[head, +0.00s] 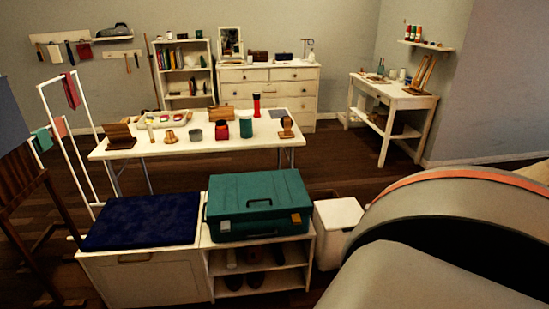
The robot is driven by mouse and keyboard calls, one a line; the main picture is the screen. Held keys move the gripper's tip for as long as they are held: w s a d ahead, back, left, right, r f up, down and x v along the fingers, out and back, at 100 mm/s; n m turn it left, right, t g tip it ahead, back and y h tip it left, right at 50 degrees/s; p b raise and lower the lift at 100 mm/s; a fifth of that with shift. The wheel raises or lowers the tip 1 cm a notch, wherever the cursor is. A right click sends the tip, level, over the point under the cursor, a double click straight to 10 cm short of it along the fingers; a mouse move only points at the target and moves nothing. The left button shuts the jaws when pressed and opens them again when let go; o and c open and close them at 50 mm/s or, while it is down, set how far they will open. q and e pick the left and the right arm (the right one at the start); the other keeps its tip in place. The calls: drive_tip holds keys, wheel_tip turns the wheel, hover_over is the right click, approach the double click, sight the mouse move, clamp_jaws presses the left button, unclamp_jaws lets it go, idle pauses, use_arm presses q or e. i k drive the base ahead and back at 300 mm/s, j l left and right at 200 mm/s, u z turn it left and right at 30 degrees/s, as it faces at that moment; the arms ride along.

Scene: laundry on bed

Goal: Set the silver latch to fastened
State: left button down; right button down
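A green toolbox (260,190) with its lid down sits on the right part of a low white bench (207,237). Neither of my grippers is in view. A large grey link of my arm fills the lower right, apart from the toolbox in the picture.
A dark blue cushion (142,221) covers the bench's left part; shoes (255,280) lie on the shelves below the toolbox. A white bin (338,222) stands right of the bench. Behind is a white table (180,150) with jars and small items. A clothes rail (65,125) stands left.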

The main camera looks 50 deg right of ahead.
sight(225, 228)
drive_tip(key=z, duration=1.5)
